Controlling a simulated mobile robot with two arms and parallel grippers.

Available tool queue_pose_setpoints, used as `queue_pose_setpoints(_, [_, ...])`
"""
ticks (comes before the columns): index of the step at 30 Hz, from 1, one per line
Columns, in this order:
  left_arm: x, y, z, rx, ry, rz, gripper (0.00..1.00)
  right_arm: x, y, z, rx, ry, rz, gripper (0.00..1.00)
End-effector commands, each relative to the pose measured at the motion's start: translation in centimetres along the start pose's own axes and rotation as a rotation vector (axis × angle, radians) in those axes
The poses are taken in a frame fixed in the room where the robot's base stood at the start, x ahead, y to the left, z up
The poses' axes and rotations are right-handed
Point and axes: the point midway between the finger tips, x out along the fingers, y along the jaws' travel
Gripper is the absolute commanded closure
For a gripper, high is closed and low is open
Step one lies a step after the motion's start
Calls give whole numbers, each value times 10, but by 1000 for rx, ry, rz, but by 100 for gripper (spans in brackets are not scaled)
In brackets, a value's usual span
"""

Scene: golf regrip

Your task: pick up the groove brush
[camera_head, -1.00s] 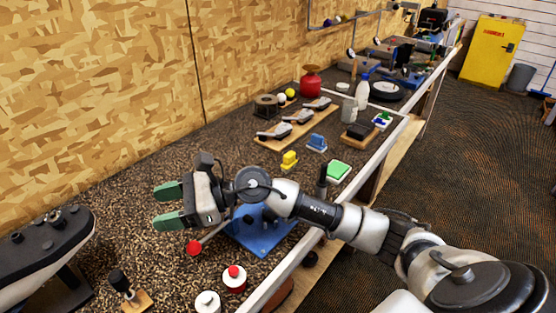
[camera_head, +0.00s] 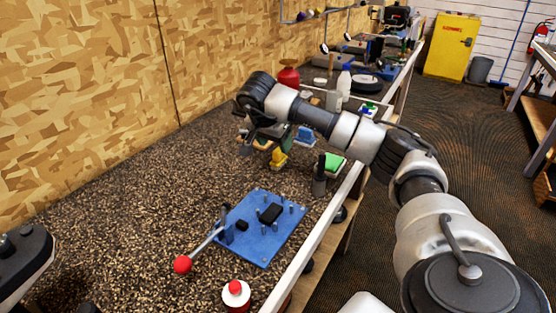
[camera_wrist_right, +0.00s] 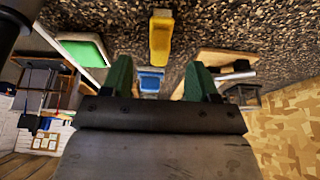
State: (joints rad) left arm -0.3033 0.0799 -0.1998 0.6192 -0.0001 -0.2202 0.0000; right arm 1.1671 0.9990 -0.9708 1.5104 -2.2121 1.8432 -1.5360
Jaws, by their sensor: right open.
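A small yellow block-like piece (camera_head: 279,158) stands on the speckled bench (camera_head: 130,190), with a similar blue piece (camera_head: 305,136) just beyond it. I cannot tell for certain which one is the groove brush. My right gripper (camera_head: 254,146) is open and empty above the bench, left of the yellow piece, and partly hides what is behind it. In the right wrist view its green fingers (camera_wrist_right: 159,76) are spread apart. There the yellow piece (camera_wrist_right: 160,40) is near the top centre, and the blue piece (camera_wrist_right: 151,82) shows between the fingers.
A blue plate fixture (camera_head: 262,228) with a red-knobbed lever (camera_head: 183,264) is nearer. A dark upright post (camera_head: 320,178) and a green pad (camera_head: 334,163) are near the right edge. The left bench is clear.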

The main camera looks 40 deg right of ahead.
Motion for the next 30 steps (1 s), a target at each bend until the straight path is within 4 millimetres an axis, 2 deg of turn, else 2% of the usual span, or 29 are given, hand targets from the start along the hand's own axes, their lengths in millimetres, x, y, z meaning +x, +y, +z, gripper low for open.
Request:
queue_pose_setpoints(8, [-4,0,0,0,-1,0,57,25,1,-1,-1,-1,2,40])
queue_pose_setpoints(15, [-10,0,-2,0,1,0,57,59,1,-3,-1,-2,-1,40])
queue_pose_setpoints(19, [-10,0,-3,0,2,0,57,67,1,-3,-2,-2,-2,40])
queue_pose_setpoints(25, [-10,-1,-4,0,5,-1,57,67,1,-3,-1,-1,-3,40])
queue_pose_setpoints(30, [-10,-1,-5,0,6,-1,57,67,1,-3,-1,-1,-3,66])
